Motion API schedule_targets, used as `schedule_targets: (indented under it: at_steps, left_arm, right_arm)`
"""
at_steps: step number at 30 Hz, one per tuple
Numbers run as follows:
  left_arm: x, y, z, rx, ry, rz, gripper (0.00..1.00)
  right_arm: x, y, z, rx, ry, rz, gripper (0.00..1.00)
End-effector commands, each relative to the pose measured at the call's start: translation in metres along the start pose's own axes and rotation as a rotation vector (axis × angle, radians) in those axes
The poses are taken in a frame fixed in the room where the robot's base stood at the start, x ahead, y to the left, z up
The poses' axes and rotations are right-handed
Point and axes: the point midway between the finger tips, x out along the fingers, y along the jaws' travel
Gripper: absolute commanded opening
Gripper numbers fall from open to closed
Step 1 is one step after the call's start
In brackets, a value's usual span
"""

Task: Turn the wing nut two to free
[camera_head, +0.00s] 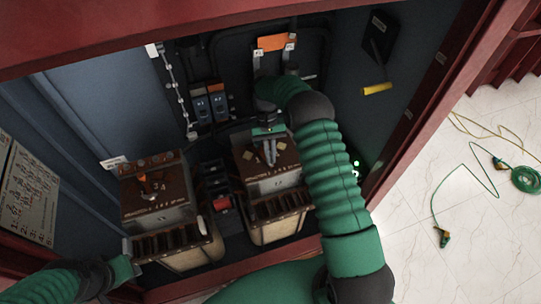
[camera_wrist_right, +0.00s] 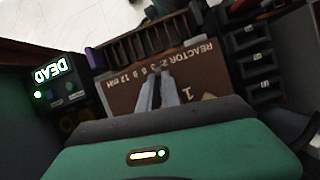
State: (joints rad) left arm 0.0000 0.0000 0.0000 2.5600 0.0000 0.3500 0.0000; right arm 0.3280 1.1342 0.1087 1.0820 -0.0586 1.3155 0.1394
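The right reactor box (camera_head: 287,181) has a brown top face, and its label reads REACTOR 2 in the right wrist view (camera_wrist_right: 123,97). My right gripper (camera_head: 270,160) is over this face, with its pale fingers pointing at the middle. The fingers also show in the right wrist view (camera_wrist_right: 160,77), close together with a narrow dark gap. Wing nut two is not visible; fingers and hand cover the middle of the face, so I cannot tell whether they hold it. My left gripper (camera_head: 127,248) is at the lower left, in front of the left reactor box, mostly cut off from view.
Dark modules with a red switch (camera_head: 222,203) stand between the boxes. The red cabinet frame (camera_head: 425,100) bounds the right; cables (camera_head: 485,180) lie on the floor outside.

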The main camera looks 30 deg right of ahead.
Motion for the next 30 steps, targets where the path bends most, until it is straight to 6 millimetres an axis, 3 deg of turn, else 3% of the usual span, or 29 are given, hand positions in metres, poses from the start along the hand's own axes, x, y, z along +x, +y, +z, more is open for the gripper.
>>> schedule_targets:
  at_steps: [1, 4, 8, 11, 21, 25, 27, 30]
  left_arm:
    - [0.002, 0.0, 0.0, 0.0, 0.0, 0.0, 0.4]
    - [0.002, 0.0, 0.0, 0.0, 0.0, 0.0, 0.4]
    - [0.004, 0.0, 0.001, 0.0, 0.0, 0.0, 0.4]
    - [0.007, 0.0, 0.002, 0.0, 0.0, 0.0, 0.4]
    - [0.009, 0.0, 0.002, 0.0, 0.0, 0.0, 0.4]
    - [0.003, 0.0, 0.001, 0.0, 0.0, 0.0, 0.4]
    - [-0.026, 0.0, -0.006, 0.0, -0.001, 0.0, 0.4]
    - [-0.043, 0.0, -0.011, 0.0, 0.001, 0.0, 0.4]
  right_arm:
    - [0.009, -0.001, 0.001, -0.001, -0.01, -0.001, 0.16]
    - [0.009, -0.001, 0.001, -0.001, -0.01, -0.001, 0.29]
    - [0.001, -0.002, 0.0, -0.002, -0.008, -0.003, 0.29]
    - [-0.019, -0.002, -0.001, -0.001, -0.002, -0.003, 0.29]
    - [-0.12, -0.001, 0.005, -0.001, 0.007, -0.001, 0.29]
    - [-0.144, -0.001, 0.005, -0.001, 0.008, -0.001, 0.29]
    - [-0.162, -0.001, 0.01, 0.0, 0.003, 0.0, 0.29]
    - [-0.169, -0.001, 0.009, 0.0, 0.003, 0.0, 0.29]
